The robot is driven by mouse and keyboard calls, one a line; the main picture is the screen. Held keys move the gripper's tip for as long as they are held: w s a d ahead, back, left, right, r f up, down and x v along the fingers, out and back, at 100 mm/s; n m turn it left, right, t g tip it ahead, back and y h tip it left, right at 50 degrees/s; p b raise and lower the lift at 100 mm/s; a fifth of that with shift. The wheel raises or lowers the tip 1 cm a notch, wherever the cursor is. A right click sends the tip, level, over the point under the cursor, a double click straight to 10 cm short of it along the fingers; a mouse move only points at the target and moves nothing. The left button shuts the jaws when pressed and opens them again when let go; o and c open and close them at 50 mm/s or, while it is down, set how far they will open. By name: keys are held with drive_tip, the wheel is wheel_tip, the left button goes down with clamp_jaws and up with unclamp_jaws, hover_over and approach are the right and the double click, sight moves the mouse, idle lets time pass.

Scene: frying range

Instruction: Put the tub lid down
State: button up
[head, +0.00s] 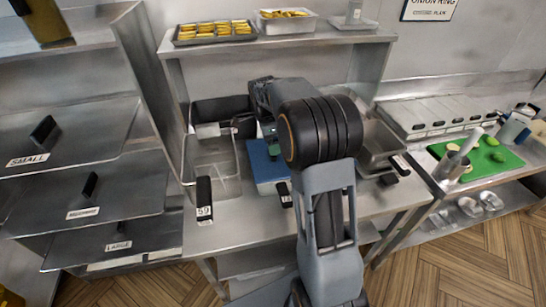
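A flat blue piece (262,165) shows on the steel counter in the middle, partly behind my arm. It may be the tub lid or a tub's top; I cannot tell whether it rests on a tub. The far end of my arm bends down over it, and my gripper (269,132) is mostly hidden behind the arm's dark round joint. Its fingers do not show clearly, nor whether they touch or hold the blue piece.
A wire fry basket (212,160) with a black handle stands left of the blue piece. A steel pan (378,140) is at its right. Trays of yellow food (215,31) stand on the shelf above. A green board (478,158) lies at right. Labelled shelves (75,150) stand left.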

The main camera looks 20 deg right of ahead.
drive_tip(key=shift+d+f+p, duration=0.15)
drive_tip(key=shift+f+p, duration=0.65)
drive_tip(key=shift+f, duration=1.8)
drive_tip(key=c, duration=1.2)
drive_tip(key=shift+r, duration=0.1)
drive_tip(key=shift+c, duration=0.2)
